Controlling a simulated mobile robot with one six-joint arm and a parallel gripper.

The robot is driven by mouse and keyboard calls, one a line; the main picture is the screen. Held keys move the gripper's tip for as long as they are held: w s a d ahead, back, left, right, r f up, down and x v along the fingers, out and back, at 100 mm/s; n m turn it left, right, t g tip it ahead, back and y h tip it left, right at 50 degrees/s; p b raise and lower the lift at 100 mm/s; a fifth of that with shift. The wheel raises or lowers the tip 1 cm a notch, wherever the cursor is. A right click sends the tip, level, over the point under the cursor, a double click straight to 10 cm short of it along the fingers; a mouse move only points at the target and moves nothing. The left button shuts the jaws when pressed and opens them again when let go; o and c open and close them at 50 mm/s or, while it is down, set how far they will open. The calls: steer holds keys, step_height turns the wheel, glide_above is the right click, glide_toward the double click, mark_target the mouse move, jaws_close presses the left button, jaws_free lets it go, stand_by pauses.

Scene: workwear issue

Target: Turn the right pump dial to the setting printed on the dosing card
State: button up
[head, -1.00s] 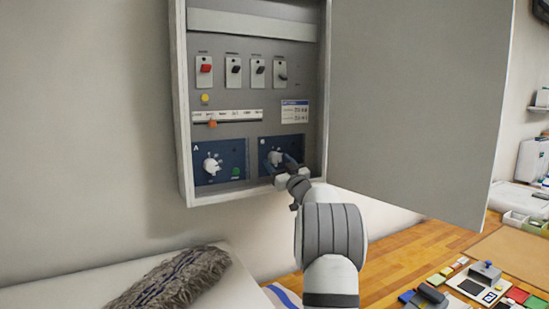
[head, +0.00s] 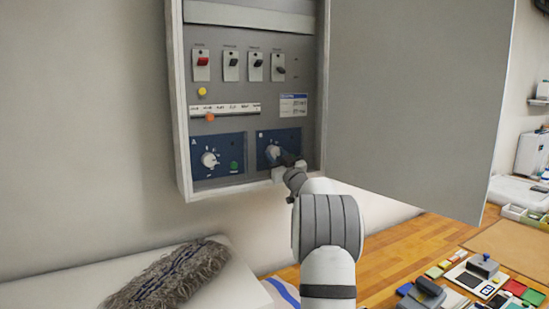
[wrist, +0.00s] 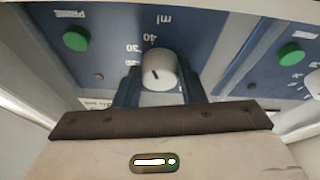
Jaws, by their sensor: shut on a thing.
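The right pump dial (head: 272,152) is a round white knob on the right blue panel inside the open wall cabinet. My gripper (head: 282,158) is at it, partly covering it in the head view. In the wrist view, the blue fingers of my gripper (wrist: 160,86) are shut on the two sides of the right pump dial (wrist: 158,66). A short dark line marks the knob; upside-down numerals, apparently 30 and 40, stand beside it. A small white card with a blue header (head: 293,105) is fixed above the right panel. Its print is too small to read.
The left dial (head: 209,159) and its green button (head: 234,166) are on the left panel. A slider with an orange knob (head: 210,117) and several switches are above. The open cabinet door (head: 415,100) stands close to the right of my arm.

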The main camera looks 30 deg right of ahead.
steer(key=shift+n, duration=0.4)
steer(key=n+y+b, duration=0.2)
steer(key=n+b, duration=0.1)
steer(key=n, duration=0.1)
steer(key=shift+d+y, duration=0.15)
steer(key=shift+y, duration=0.25)
steer(key=n, duration=0.1)
steer(key=n+y, duration=0.1)
steer(key=n, duration=0.1)
steer(key=n+g+y+b, duration=0.1)
steer(key=n, duration=0.1)
steer(key=shift+d+r, duration=0.1)
steer(key=shift+r, duration=0.15)
steer(key=n, duration=0.2)
steer(key=n+g+y+p, duration=0.1)
steer(key=n, duration=0.1)
steer(key=n+g+y, duration=0.1)
steer(key=n, duration=0.1)
steer(key=shift+d+r+n, duration=0.1)
steer(key=shift+r+n, duration=0.25)
steer(key=shift+n, duration=0.05)
steer(key=shift+n+g+y+p, duration=0.3)
steer(key=shift+n+g+p, duration=0.5)
steer(key=shift+n, duration=1.2)
